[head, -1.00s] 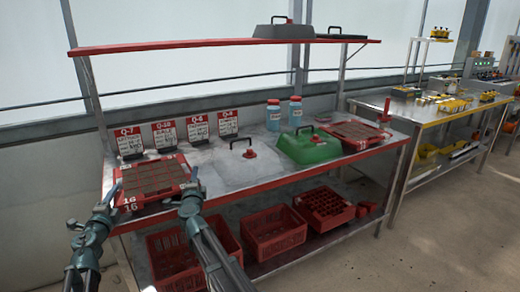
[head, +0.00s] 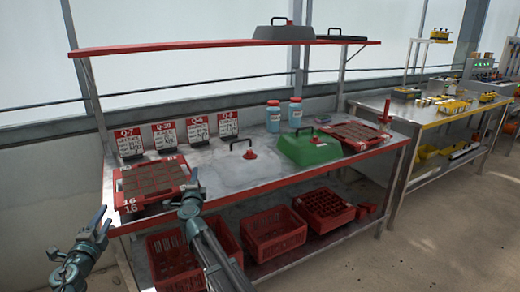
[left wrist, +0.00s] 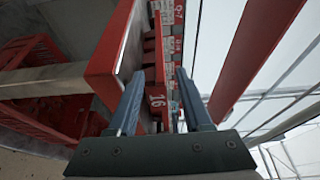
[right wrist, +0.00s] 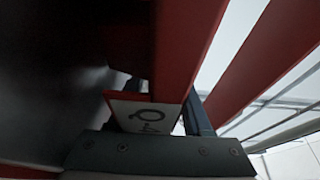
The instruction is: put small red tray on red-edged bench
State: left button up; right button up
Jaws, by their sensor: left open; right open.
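The small red tray (head: 118,192), with dark cells and white "16" marks, lies flat on the left end of the red-edged bench (head: 270,188). My left gripper (head: 103,220) is open and empty, apart from the tray in front of its left corner. In the right wrist view a red edge with a white label (right wrist: 145,115) partly hides the fingers.
Another red tray (head: 352,142), a green cover (head: 308,150) and two blue bottles (head: 274,116) stand on the bench. Sign cards (head: 163,135) line the back left. Red crates (head: 275,238) sit on the lower shelf.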

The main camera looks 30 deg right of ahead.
pick_arm(q)
jog(key=shift+v, duration=0.85)
pick_arm(e)
jog(key=v, duration=1.2)
jog(key=shift+a, duration=0.1)
